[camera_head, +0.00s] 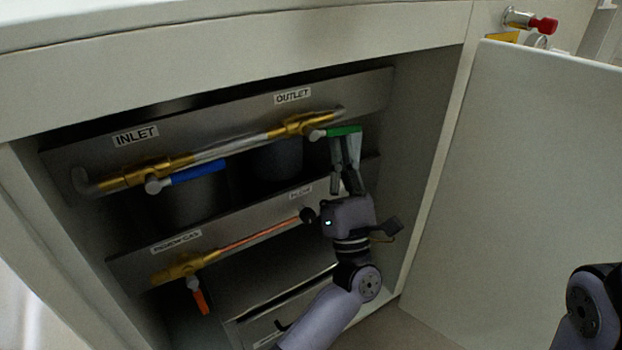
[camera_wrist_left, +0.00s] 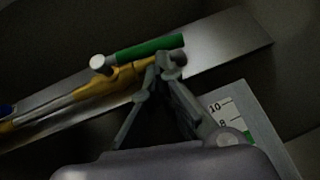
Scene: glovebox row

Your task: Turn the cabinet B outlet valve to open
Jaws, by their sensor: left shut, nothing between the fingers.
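The outlet valve is a brass body (camera_head: 305,124) on the upper pipe, below the OUTLET label (camera_head: 292,96). Its green handle (camera_head: 345,131) points right, roughly along the pipe. The green handle also shows in the left wrist view (camera_wrist_left: 150,48), with the brass valve and pipe (camera_wrist_left: 90,88) beneath it. My left gripper (camera_head: 346,139) is shut and empty, its fingertips at the right part of the green handle. In the left wrist view its fingertips (camera_wrist_left: 168,66) meet just below the handle's right end. I cannot tell whether they touch it. My right gripper is out of view.
The inlet valve's blue handle (camera_head: 198,172) lies along the same pipe to the left. The open cabinet door (camera_head: 530,190) stands on the right.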

